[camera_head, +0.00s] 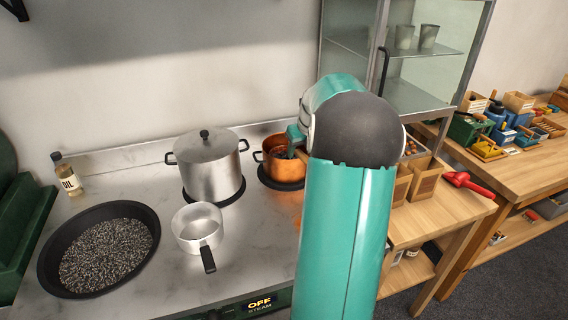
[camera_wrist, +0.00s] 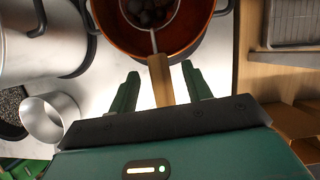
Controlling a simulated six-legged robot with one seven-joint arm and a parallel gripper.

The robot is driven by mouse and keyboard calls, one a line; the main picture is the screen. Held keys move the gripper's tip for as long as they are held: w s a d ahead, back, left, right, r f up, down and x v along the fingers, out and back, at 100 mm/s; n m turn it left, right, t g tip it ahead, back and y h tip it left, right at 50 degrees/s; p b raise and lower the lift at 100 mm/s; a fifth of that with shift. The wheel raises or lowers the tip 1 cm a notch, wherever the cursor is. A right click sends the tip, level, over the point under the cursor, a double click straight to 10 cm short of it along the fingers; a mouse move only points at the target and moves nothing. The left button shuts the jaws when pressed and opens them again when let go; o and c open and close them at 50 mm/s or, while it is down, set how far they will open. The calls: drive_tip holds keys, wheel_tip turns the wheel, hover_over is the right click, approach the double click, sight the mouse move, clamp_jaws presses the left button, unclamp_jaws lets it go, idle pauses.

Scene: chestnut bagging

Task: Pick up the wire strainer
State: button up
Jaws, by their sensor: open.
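The wire strainer shows in the wrist view with a wooden handle (camera_wrist: 160,84) and a round basket that holds dark chestnuts (camera_wrist: 150,10). The basket sits inside the copper pot (camera_wrist: 196,40), and its handle reaches out over the rim toward me. My gripper (camera_wrist: 160,74) is open, with one green finger on each side of the handle and a gap on both sides. In the head view, the copper pot (camera_head: 270,160) stands on a dark burner. My arm hides part of it, and I cannot make out the strainer there.
A lidded steel pot (camera_head: 208,168) stands left of the copper pot. A small saucepan (camera_head: 196,226) and a wide black pan (camera_head: 60,268) of dark grains stand in front. An oil bottle (camera_head: 68,178) is at left. Wooden boxes (camera_head: 424,180) stand on the right table.

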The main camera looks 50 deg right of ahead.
drive_tip(key=shift+w+f, duration=0.15)
drive_tip(key=shift+f, duration=0.2)
drive_tip(key=shift+f, duration=0.25)
idle(0.4)
drive_tip(key=shift+c, duration=0.2)
clamp_jaws()
